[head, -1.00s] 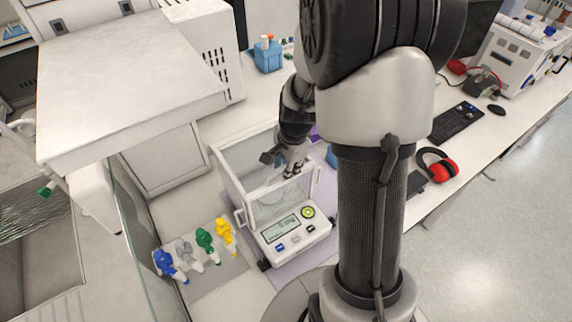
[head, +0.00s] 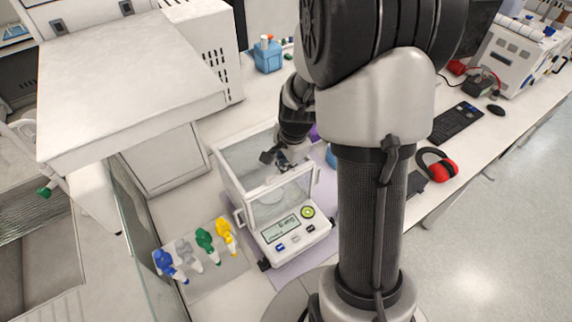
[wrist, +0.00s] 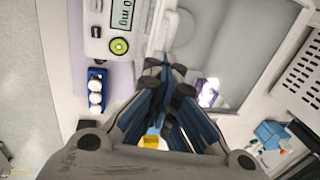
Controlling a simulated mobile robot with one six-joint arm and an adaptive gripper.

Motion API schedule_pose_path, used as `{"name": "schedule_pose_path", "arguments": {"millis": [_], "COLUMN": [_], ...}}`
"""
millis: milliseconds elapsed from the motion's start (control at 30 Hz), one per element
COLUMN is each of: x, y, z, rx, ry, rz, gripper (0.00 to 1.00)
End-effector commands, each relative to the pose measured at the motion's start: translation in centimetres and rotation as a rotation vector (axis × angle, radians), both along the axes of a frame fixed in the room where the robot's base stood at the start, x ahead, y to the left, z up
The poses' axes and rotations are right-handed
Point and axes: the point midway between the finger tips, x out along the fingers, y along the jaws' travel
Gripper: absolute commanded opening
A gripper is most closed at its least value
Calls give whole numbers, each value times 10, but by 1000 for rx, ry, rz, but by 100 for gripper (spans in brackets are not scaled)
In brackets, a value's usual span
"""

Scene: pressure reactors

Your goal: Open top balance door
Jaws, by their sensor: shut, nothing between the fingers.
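The balance (head: 290,236) stands on the bench, with a display, a round green button and a clear glass draft shield (head: 262,180) behind its panel. Its front panel also shows in the wrist view (wrist: 97,45), at the top left. My gripper (head: 283,157) is at the top right of the shield in the head view. In the wrist view my gripper (wrist: 169,68) has its fingers together, empty, by the shield's edge. I cannot tell whether it touches the shield. The arm and fingers hide part of the top, and the top door's position is unclear.
Blue, white, green and yellow bottle-like items (head: 205,240) stand left of the balance. A blue container (head: 267,58) stands behind. Red ear muffs (head: 442,170) and a keyboard (head: 459,121) lie to the right. A blue rack (wrist: 95,88) shows in the wrist view.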

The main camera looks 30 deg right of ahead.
Motion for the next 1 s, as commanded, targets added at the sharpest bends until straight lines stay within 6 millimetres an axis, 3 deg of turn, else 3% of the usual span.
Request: {"name": "schedule_pose_path", "arguments": {"millis": [233, 667, 1000], "x": [-3, -4, -4], "y": [1, 1, 1], "z": [-3, -5, -4], "rx": [3, 4, 4], "ry": [9, 13, 13], "rz": [1, 1, 1], "gripper": [0, 28, 28]}}
